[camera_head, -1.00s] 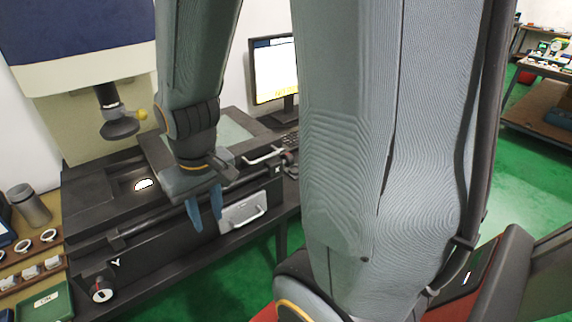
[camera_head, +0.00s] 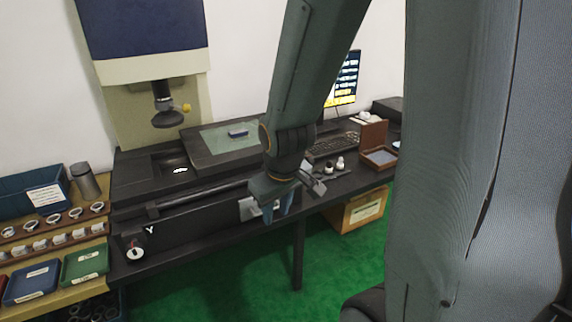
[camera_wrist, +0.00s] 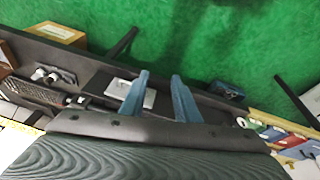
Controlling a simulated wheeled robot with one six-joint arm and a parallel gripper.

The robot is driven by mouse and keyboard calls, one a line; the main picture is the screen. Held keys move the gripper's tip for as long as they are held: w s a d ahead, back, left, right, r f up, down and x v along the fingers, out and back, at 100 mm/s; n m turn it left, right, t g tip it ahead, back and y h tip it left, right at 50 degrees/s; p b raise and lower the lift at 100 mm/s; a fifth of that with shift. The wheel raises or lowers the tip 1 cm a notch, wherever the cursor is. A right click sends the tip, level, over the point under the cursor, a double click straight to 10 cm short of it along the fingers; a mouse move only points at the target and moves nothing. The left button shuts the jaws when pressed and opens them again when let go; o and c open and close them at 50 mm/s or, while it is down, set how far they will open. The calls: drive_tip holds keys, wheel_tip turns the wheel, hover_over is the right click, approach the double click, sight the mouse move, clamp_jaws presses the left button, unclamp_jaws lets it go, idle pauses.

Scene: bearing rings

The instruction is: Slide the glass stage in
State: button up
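The glass stage (camera_head: 212,140) is a pale green pane in a dark frame on top of the black measuring machine, to the right of the lens column (camera_head: 164,105). A small blue block (camera_head: 238,133) lies on it. My gripper (camera_head: 279,208) hangs at the machine's front edge, to the right of and nearer than the stage, and partly hides the stage's right end. Its blue fingers are apart with nothing between them in the wrist view (camera_wrist: 160,80). A light plate (camera_head: 249,208) on the machine's front is just behind the fingers.
A keyboard (camera_head: 335,144), small pale-topped parts (camera_head: 340,163) and an open wooden box (camera_head: 378,157) are on the right of the bench. Trays (camera_head: 85,264) and rings (camera_head: 53,218) are at the left. Green floor (camera_head: 225,285) lies open in front.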

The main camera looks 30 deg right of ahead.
drive_tip(key=w+d+f+n+t+b, duration=0.1)
drive_tip(key=w+d+n+t, duration=0.3)
drive_tip(key=w, duration=0.5)
drive_tip(key=w+d+f+n+t+b, duration=0.1)
drive_tip(key=w+d+n+t+b, duration=0.3)
drive_tip(key=w, duration=0.5)
drive_tip(key=w+d+f+n+t+y+b, duration=0.1)
drive_tip(key=w+d+f+n+t+b, duration=0.1)
drive_tip(key=w+d+n+t, duration=0.2)
drive_tip(key=shift+w+d+n+b, duration=0.15)
drive_tip(key=shift+w+d+n, duration=0.45)
drive_tip(key=shift+w, duration=0.25)
drive_tip(key=shift+w+d+n+b, duration=0.1)
drive_tip(key=shift+w+d+n, duration=0.35)
drive_tip(key=shift+w+n, duration=0.35)
drive_tip(key=shift+w+d+n+b, duration=0.15)
drive_tip(key=shift+w+d+n, duration=0.45)
drive_tip(key=shift+w, duration=0.25)
clamp_jaws()
